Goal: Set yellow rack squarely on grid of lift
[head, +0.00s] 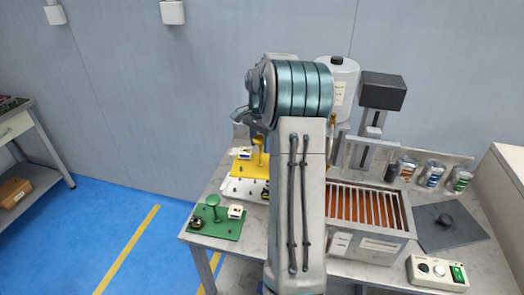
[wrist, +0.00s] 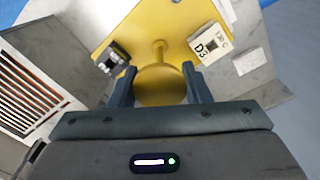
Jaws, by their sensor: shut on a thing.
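The yellow rack (wrist: 130,40) is a flat yellow plate with a round yellow knob. My gripper (wrist: 158,92) is shut on the knob, one finger at each side. The plate carries a white block marked D3 (wrist: 208,46) and a dark block (wrist: 112,60). In the head view the yellow rack (head: 248,166) shows in part left of my arm, which hides my gripper. The lift's grid (head: 362,208) of pale bars over an orange bath lies right of my arm, apart from the rack. It also shows at left in the wrist view (wrist: 35,88).
A green rack (head: 214,224) with a green knob stands at the bench's front left. A white plate (head: 245,190) lies behind it. The lift column (head: 374,122) rises behind the bath. Several cans (head: 432,174), a dark mat (head: 455,230) and a control box (head: 437,270) are at right.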

